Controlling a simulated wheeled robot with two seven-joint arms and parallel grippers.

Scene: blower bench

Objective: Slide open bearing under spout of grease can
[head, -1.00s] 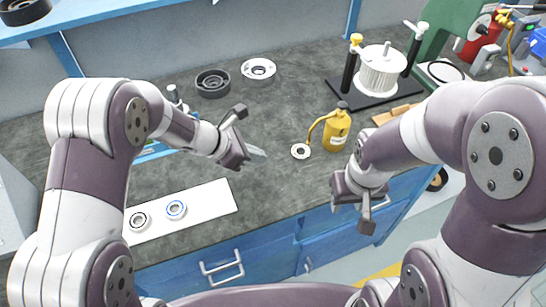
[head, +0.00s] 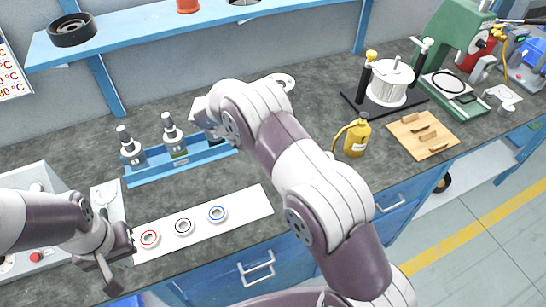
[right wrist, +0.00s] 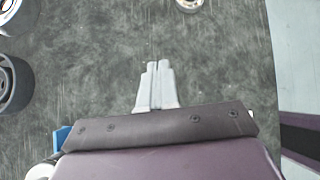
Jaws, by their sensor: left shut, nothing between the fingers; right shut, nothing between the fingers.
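The yellow grease can (head: 357,138) stands on the bench right of centre in the head view, its thin spout bent to the left. My right arm crosses in front of the spot under the spout, so an open bearing there is hidden. A small pale ring (right wrist: 189,4), cut by the top edge of the right wrist view, may be a bearing; I cannot tell which. My left gripper (head: 132,243) is shut and empty at the left end of the white strip.
The white strip (head: 252,204) holds red (head: 149,239), black (head: 184,226) and blue-ringed (head: 217,213) bearings. A wooden board (head: 423,135) and a white-rotor stand (head: 389,82) lie right of the can. Dark rings (right wrist: 14,80) edge the wrist view.

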